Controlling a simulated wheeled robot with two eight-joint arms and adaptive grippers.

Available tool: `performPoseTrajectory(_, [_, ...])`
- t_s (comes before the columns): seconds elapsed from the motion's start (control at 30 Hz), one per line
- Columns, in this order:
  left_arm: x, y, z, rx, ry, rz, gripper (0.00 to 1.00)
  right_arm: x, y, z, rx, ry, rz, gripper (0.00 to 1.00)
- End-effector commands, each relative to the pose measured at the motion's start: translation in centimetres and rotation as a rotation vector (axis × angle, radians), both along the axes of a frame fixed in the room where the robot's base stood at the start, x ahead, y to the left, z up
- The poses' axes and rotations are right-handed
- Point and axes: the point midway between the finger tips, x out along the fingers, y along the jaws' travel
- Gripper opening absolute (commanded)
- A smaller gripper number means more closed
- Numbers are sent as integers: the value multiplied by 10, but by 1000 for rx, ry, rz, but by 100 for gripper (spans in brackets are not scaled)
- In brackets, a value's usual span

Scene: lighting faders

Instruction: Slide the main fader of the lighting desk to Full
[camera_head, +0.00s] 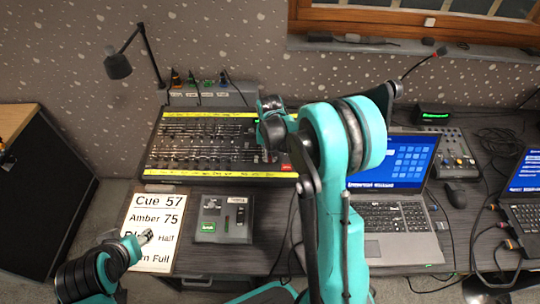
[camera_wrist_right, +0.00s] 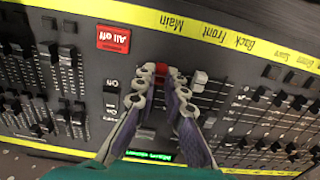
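The lighting desk (camera_head: 200,140) is a dark console with yellow label strips, at the centre left of the head view. In the right wrist view, the main fader's red cap (camera_wrist_right: 162,70) is near the "Main" label (camera_wrist_right: 185,25) on the yellow strip. My right gripper (camera_wrist_right: 163,76) has its two fingertips on either side of this cap, seemingly closed on it.
A cue card (camera_head: 160,215) reads "Cue 57, Amber 75". A small grey box (camera_head: 222,218) stands in front of the desk, a laptop (camera_head: 400,215) to the right. A red "All off" button (camera_wrist_right: 113,39) and a white fader cap (camera_wrist_right: 200,80) are near my right fingers.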

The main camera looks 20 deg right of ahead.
Motion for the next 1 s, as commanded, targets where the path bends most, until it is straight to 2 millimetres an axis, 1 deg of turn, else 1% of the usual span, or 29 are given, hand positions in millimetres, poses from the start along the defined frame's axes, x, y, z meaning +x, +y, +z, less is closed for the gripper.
performPoseTrajectory(0.27, [0, 0, 0, 0, 0, 0, 47, 1, -1, 0, 0, 0, 0, 0])
performPoseTrajectory(1.0, [0, 0, 1, 0, 0, 0, 47, 34, -16, 3, -1, -1, 1, 0])
